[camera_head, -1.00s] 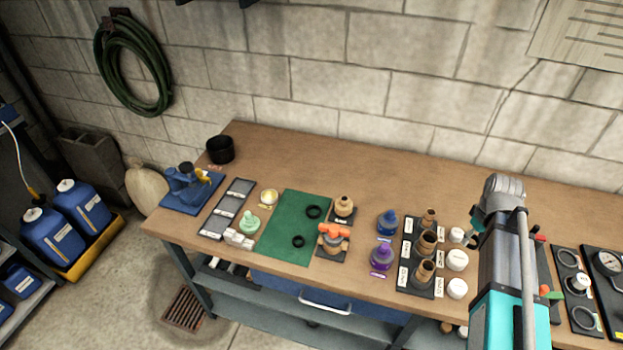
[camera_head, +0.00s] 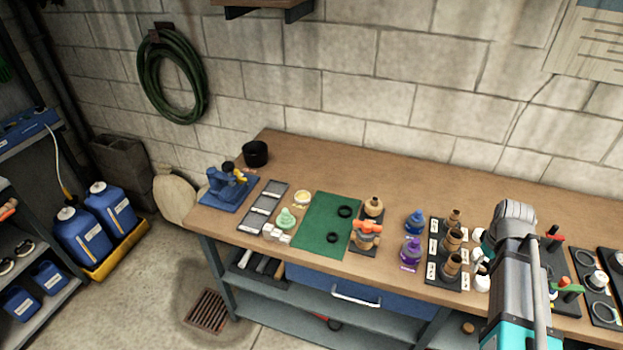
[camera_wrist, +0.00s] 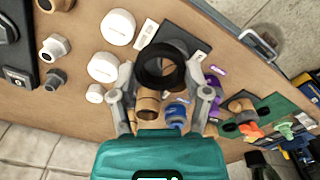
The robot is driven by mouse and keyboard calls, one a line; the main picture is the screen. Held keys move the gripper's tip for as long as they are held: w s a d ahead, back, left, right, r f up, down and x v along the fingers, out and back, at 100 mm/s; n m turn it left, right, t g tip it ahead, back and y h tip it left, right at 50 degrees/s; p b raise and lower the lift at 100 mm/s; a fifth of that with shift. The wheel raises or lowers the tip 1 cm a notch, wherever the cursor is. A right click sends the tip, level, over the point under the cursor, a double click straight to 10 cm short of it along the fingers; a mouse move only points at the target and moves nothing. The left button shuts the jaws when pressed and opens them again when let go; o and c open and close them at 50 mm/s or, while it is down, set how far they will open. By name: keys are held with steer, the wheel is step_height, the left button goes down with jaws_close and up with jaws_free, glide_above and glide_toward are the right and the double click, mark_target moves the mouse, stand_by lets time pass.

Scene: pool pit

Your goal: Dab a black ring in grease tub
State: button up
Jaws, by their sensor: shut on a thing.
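My gripper (camera_wrist: 160,72) is shut on a black ring (camera_wrist: 143,66), which shows between the fingertips in the wrist view. It hangs over the rack of brown fittings. In the head view the arm hides most of the gripper and the held ring. Two other black rings, one farther back (camera_head: 344,211) and one nearer (camera_head: 333,237), lie on the green mat (camera_head: 315,240). A small round tub with yellow contents (camera_head: 302,198), which looks like the grease tub, stands left of the mat, well away from my gripper.
Blue (camera_head: 414,222) and purple (camera_head: 411,250) bottles stand between mat and fitting rack (camera_head: 434,255).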

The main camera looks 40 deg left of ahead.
steer(key=shift+s+a, duration=0.2)
steer(key=shift+a, duration=0.15)
stand_by(0.3)
